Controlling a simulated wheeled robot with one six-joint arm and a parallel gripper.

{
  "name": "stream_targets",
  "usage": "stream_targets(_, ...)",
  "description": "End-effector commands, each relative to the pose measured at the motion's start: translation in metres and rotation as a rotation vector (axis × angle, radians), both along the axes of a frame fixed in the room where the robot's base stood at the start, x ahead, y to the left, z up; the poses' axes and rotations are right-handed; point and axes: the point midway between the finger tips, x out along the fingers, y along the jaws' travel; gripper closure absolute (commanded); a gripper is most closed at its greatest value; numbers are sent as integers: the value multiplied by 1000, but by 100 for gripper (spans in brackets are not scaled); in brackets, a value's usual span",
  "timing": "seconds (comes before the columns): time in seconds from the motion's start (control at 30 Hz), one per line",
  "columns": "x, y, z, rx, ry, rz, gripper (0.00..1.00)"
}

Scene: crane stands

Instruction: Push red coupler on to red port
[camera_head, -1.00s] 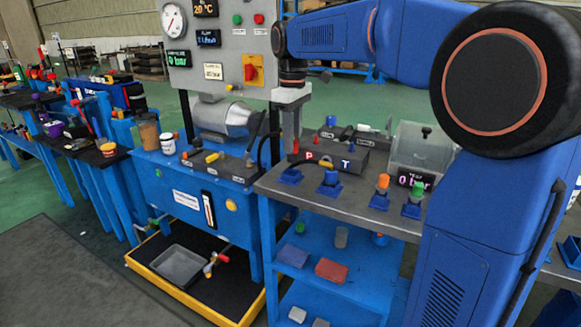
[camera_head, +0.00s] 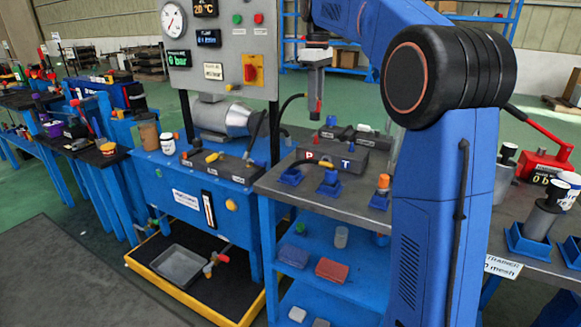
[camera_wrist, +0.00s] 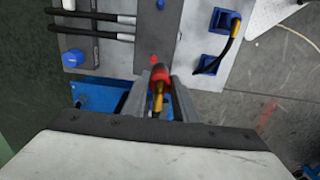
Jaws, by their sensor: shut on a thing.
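My gripper (camera_head: 316,112) is shut on the red coupler (camera_wrist: 159,74), which has a brass-yellow rear part. In the head view the red coupler (camera_head: 318,105) shows between the fingers, above the grey block and clear of it. The grey block (camera_head: 335,157) on the bench carries a red letter P and a blue letter T. In the wrist view, a small red spot (camera_wrist: 153,60) on the block, perhaps the red port, lies just beyond the coupler's tip. The gap between them cannot be judged there.
Blue holders (camera_head: 290,176) stand along the bench front, one with a yellow-ended black hose. A blue knob (camera_wrist: 74,57) and black hoses (camera_wrist: 98,26) are by the block. A grey panel (camera_head: 225,60) stands at left. My arm hides part of the bench's right side.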

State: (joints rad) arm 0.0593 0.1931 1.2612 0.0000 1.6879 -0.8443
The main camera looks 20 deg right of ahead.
Motion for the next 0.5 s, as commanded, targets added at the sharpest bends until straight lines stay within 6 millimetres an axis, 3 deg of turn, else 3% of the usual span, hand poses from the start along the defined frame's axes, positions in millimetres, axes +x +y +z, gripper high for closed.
stream_targets(0.27, 13, -13, 10, 0, -1, 0, 99)
stream_targets(0.5, 11, -13, -9, 0, 1, 1, 99)
